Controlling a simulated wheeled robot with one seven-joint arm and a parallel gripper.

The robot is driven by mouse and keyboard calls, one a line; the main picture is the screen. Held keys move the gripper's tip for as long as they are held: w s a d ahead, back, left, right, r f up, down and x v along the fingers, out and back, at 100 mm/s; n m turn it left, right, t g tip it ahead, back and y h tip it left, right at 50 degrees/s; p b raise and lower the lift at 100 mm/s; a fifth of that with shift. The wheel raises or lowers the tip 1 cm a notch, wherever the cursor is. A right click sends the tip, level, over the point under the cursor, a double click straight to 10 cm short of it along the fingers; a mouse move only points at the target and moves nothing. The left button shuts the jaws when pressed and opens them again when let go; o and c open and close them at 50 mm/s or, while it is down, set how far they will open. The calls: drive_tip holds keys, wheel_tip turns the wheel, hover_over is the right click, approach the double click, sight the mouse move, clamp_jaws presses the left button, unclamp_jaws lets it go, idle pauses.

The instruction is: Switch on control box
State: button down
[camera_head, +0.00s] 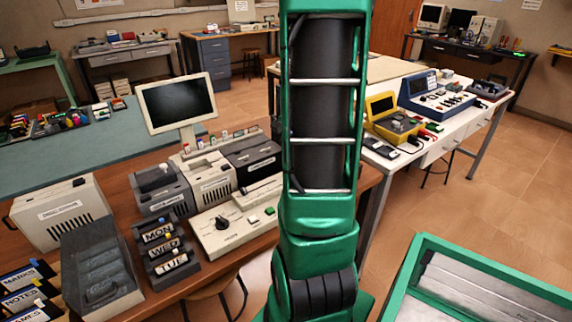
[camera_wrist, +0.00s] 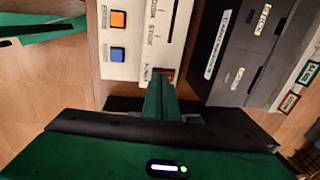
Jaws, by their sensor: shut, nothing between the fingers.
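In the wrist view a cream control box (camera_wrist: 137,63) has an orange button (camera_wrist: 118,19), a blue button (camera_wrist: 118,54), dark slots and printed labels too blurred to read surely. A small red switch (camera_wrist: 167,73) sits near its edge. My gripper (camera_wrist: 161,90) is shut and empty. Its green fingertips are right at the red switch and partly cover it; I cannot tell whether they touch it, or the switch's position. My gripper is not visible in the head view. I cannot tell which head-view device is this box.
A cream panel with a black knob (camera_head: 222,222) lies on the wooden bench, beside a monitor (camera_head: 177,104) and day-label blocks (camera_head: 164,250). In the wrist view a dark box (camera_wrist: 232,50) stands close right of the fingers. A green-framed case (camera_head: 488,285) is at lower right.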

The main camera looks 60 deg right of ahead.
drive_tip(key=shift+s+a+f, duration=0.1)
drive_tip(key=shift+a+f, duration=0.1)
drive_tip(key=shift+f, duration=0.15)
drive_tip(key=shift+w+d+r, duration=0.25)
drive_tip(key=shift+w+r, duration=0.05)
drive_tip(key=shift+w, duration=0.05)
drive_tip(key=shift+w+f, duration=0.1)
drive_tip(key=shift+w, duration=0.25)
drive_tip(key=shift+w+r, duration=0.1)
drive_tip(key=shift+r, duration=0.25)
drive_tip(key=shift+w+r, duration=0.7)
drive_tip(key=shift+w, duration=0.1)
drive_tip(key=s+r, duration=0.1)
drive_tip(key=r, duration=0.2)
drive_tip(key=s+r, duration=0.1)
drive_tip(key=shift+s+r, duration=0.3)
drive_tip(key=shift+r, duration=0.05)
wheel_tip(320, 180, up, 8)
drive_tip(key=s, duration=0.1)
drive_tip(key=shift+a+f, duration=0.15)
drive_tip(key=shift+f, duration=0.1)
